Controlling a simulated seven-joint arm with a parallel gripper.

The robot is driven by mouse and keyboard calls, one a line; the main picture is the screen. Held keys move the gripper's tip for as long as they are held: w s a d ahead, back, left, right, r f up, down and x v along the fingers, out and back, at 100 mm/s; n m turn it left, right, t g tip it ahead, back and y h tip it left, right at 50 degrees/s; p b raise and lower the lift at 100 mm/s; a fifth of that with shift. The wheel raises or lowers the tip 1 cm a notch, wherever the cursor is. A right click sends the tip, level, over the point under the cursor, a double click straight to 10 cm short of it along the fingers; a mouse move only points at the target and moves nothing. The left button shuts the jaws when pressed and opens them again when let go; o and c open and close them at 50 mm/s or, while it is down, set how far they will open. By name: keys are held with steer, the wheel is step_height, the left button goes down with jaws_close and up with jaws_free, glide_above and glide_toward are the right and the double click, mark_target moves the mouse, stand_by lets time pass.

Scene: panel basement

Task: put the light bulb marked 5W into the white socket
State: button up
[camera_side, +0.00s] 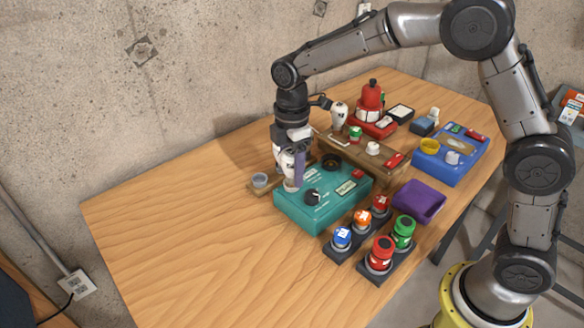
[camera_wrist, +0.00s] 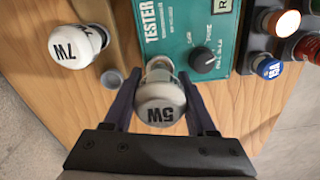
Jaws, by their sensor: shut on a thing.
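The white bulb marked 5W (camera_wrist: 160,108) is between the fingers of my gripper (camera_wrist: 160,100), which is shut on it. In the side view my gripper (camera_side: 290,168) points down over the left end of the teal tester box (camera_side: 300,210). The white socket (camera_side: 291,186) shows there, directly below the gripper. In the wrist view the bulb overlaps the socket, and its marked end faces the camera. I cannot tell whether its base is inside the socket or just above it.
A black knob (camera_wrist: 205,59) is on the tester's right. Coloured caps stand in front (camera_side: 380,253). The table's left is clear.

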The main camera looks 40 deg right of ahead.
steer(key=shift+f, duration=0.6)
stand_by(0.6)
steer(key=o, duration=1.1)
steer(key=shift+r, duration=5.5)
steer(key=shift+d, duration=0.1)
